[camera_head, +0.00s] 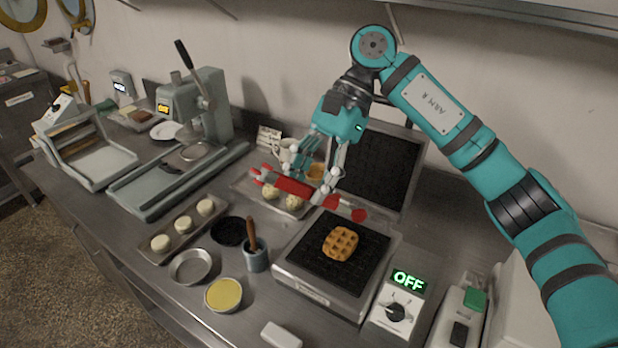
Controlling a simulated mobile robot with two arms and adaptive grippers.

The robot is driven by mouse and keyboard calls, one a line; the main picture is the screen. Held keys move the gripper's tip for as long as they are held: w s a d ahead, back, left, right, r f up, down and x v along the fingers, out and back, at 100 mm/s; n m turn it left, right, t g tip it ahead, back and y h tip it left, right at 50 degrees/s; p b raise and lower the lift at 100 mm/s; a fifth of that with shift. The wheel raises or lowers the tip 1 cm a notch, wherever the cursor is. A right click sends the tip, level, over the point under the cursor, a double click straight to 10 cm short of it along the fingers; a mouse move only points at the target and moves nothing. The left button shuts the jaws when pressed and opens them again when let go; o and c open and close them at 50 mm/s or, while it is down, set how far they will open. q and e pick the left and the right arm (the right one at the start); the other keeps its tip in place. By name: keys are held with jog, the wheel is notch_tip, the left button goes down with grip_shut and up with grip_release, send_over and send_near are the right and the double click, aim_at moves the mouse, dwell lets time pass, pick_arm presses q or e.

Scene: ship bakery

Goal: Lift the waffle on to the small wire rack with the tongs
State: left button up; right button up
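My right gripper (306,187) comes in from above and is shut on the red tongs (292,186). The tongs are held nearly level, above the counter behind and left of the waffle. Their right end is near the iron's back edge, apart from the waffle. I cannot make out the small wire rack; the gripper and tongs hide part of the area behind them. My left gripper is not in view.
The iron's raised lid (380,168) stands behind the plate. A control box (408,281) reads OFF at front right. A cup with a wooden-handled tool (256,259), a yellow-filled tin (223,294) and an empty tin (190,266) stand left. A dough-ball tray (240,186) lies under the tongs.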

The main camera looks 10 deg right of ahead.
jog(key=shift+s+r, duration=0.2)
jog(key=shift+s, duration=0.25)
jog(key=shift+s+r, duration=0.2)
jog(key=shift+s, duration=0.25)
pick_arm(q)
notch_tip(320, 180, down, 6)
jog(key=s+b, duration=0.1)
jog(key=b, duration=0.4)
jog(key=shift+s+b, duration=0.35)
jog(key=shift+b, duration=0.05)
pick_arm(e)
notch_tip(320, 180, down, 10)
jog(key=shift+w+f, duration=0.2)
jog(key=shift+w, duration=0.1)
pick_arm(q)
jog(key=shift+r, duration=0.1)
pick_arm(e)
jog(key=shift+o, duration=0.2)
